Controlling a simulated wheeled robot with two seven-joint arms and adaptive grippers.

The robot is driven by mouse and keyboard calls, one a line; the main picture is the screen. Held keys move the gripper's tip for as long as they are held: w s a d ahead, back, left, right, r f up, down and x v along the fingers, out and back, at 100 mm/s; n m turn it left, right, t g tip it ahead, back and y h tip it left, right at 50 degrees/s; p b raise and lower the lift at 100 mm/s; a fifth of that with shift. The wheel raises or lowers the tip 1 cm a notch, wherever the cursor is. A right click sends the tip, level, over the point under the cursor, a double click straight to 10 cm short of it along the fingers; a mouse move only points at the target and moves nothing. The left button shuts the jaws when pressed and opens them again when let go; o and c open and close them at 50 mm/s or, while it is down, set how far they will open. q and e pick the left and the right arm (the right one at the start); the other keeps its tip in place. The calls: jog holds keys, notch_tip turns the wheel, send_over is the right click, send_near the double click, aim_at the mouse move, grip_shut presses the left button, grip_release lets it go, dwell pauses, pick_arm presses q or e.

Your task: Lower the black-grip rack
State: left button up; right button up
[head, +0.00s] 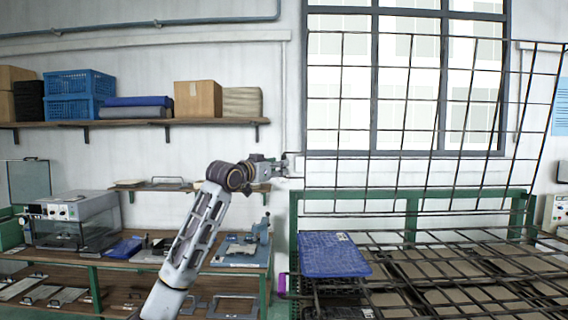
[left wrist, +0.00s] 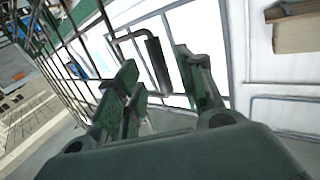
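The black-grip rack (head: 430,130) is a dark wire grid standing raised, nearly upright, in front of the window in the head view. Its wires also show at the left of the left wrist view (left wrist: 75,52). The black grip (left wrist: 157,62), on a bent rod, lies between the spread fingertips of my left gripper (left wrist: 163,82); I see gaps beside it and cannot tell if either finger touches it. In the head view my left gripper (head: 290,165) is at the raised rack's left edge, and the grip cannot be made out there. My right gripper is not in view.
A lowered wire rack (head: 450,265) with a purple grip (head: 281,283) lies below, bearing a blue mat (head: 332,254). A green frame (head: 412,215) stands behind it. A bench with a grey machine (head: 75,220) and a shelf (head: 130,123) are at the left.

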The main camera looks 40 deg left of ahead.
pick_arm(q)
jog(key=shift+w+a+p, duration=0.15)
jog(key=shift+w+p, duration=0.25)
jog(key=shift+w, duration=0.7)
jog(key=shift+w+a+p, duration=0.1)
jog(key=shift+w+p, duration=0.3)
jog(key=shift+w, duration=0.7)
jog(key=shift+c, duration=0.5)
grip_shut()
